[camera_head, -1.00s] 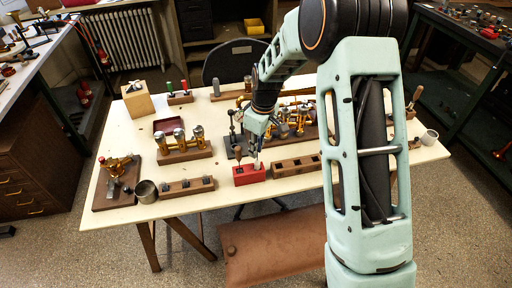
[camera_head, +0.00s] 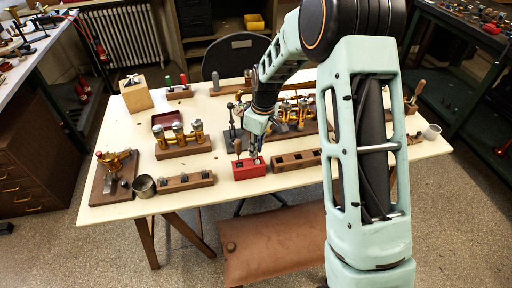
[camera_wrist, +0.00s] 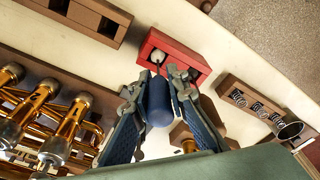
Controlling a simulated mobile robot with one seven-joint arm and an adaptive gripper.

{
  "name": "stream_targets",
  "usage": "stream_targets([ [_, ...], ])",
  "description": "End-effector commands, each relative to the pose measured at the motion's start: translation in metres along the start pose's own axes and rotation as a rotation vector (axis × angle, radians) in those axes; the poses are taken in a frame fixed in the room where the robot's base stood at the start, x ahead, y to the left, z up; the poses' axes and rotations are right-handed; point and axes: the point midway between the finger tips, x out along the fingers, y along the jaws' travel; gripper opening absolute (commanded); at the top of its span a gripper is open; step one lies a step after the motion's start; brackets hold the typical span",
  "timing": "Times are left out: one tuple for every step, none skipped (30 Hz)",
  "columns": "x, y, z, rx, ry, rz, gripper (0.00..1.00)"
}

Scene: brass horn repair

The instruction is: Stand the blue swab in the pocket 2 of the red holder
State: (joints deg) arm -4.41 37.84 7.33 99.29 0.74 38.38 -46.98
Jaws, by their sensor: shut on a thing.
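My gripper (camera_wrist: 160,120) is shut on the blue swab (camera_wrist: 158,100), gripping its thick blue handle. The swab's thin rod and pale round tip (camera_wrist: 158,56) point at the red holder (camera_wrist: 190,57), over its left end in the wrist view. I cannot tell whether the tip is above the pocket or inside it. A second swab with a dark rod (camera_wrist: 179,72) stands in the holder beside it. Its brown handle (camera_wrist: 207,108) is partly behind my right finger. In the head view the red holder (camera_head: 249,171) is at the table's front edge, with my gripper (camera_head: 254,148) just above its right part.
A wooden block with square pockets (camera_head: 296,161) stands close right of the holder. A block with springs (camera_head: 184,182) and a metal cup (camera_head: 143,186) are to the left. Brass valves (camera_head: 180,140) stand behind on a wooden rack.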

Motion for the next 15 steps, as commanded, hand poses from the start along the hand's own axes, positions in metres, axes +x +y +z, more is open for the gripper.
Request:
stream_targets([
  [0.0029, 0.0, 0.0004, 0.0, 0.0, 0.0, 0.0],
  [0.0038, 0.0, 0.0005, 0.0, 0.0, 0.0, 0.0],
  [0.0048, 0.0, 0.0007, 0.0, 0.0, 0.0, 0.0],
  [0.0055, 0.0, 0.0007, 0.0, 0.0, 0.0, 0.0],
  [0.0051, 0.0001, 0.0006, 0.0, 0.0, 0.0, 0.15],
  [0.0042, 0.0001, 0.0005, 0.0, 0.0, 0.0, 0.2],
  [0.0042, 0.0001, 0.0005, 0.0, 0.0, 0.0, 0.23],
  [0.0042, 0.0001, 0.0005, 0.0, 0.0, 0.0, 0.26],
  [0.0041, 0.0001, 0.0005, 0.0, 0.0, 0.0, 0.31],
  [0.0041, 0.0001, 0.0005, 0.0, 0.0, 0.0, 0.34],
  [0.0041, 0.0001, 0.0005, 0.0, 0.0, 0.0, 0.34],
  [0.0041, 0.0001, 0.0005, 0.0, 0.0, 0.0, 0.34],
  [0.0041, 0.0001, 0.0005, 0.0, 0.0, 0.0, 0.34],
  [0.0041, 0.0001, 0.0004, 0.0, 0.0, 0.0, 0.34],
  [0.0041, 0.0001, 0.0004, 0.0, 0.0, 0.0, 0.34],
])
